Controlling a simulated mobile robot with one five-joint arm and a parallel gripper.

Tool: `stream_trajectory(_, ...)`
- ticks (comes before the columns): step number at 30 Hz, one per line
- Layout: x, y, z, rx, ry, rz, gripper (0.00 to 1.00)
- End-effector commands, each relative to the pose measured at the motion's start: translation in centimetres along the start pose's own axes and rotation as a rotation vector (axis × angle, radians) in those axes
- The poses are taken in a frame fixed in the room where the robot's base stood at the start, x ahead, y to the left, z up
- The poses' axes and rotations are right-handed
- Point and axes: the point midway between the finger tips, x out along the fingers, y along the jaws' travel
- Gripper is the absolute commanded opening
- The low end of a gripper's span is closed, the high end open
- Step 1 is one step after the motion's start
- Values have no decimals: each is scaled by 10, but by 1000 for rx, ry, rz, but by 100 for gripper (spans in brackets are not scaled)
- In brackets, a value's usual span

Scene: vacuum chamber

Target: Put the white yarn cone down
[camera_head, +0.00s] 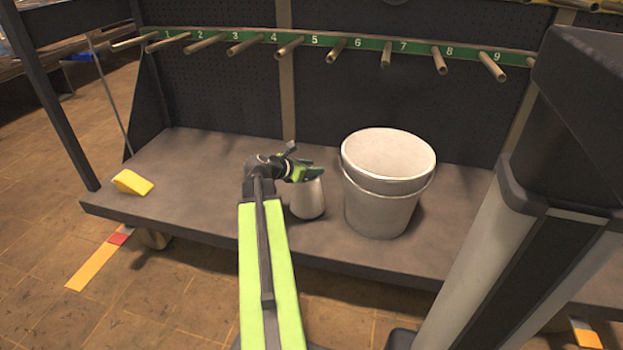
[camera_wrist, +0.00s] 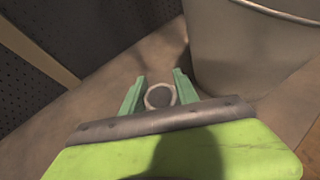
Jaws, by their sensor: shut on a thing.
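The white yarn cone (camera_head: 308,198) is upright, low over or on the dark grey bench (camera_head: 190,160), just left of the bucket. I cannot tell whether its base touches the bench. My gripper (camera_head: 312,173) is at its top, shut on it. In the wrist view the cone's round top rim (camera_wrist: 159,96) with a dark hole shows between the two green fingers of my gripper (camera_wrist: 160,93). The cone's lower part is hidden in the wrist view.
A white bucket (camera_head: 382,208) stands close right of the cone, and its wall shows in the wrist view (camera_wrist: 235,65). A yellow wedge (camera_head: 132,182) lies at the bench's left end. A numbered green rail (camera_head: 345,43) with pegs runs above. The bench between wedge and arm is clear.

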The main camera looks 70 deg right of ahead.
Motion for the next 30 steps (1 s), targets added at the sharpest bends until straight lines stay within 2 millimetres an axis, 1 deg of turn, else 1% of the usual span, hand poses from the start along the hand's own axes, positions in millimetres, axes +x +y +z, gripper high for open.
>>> stream_trajectory(1,4,0,-8,-1,-1,0,0)
stream_trajectory(6,2,0,-4,-1,-1,1,0)
stream_trajectory(11,4,0,-8,-1,-1,1,0)
stream_trajectory(12,3,0,-7,0,0,1,39)
stream_trajectory(16,3,0,-7,0,0,1,56)
stream_trajectory(17,3,0,-7,0,0,1,58)
stream_trajectory(26,2,0,-5,-1,0,1,58)
stream_trajectory(28,-1,0,-2,-1,0,1,58)
stream_trajectory(30,-10,-2,-2,-2,0,3,58)
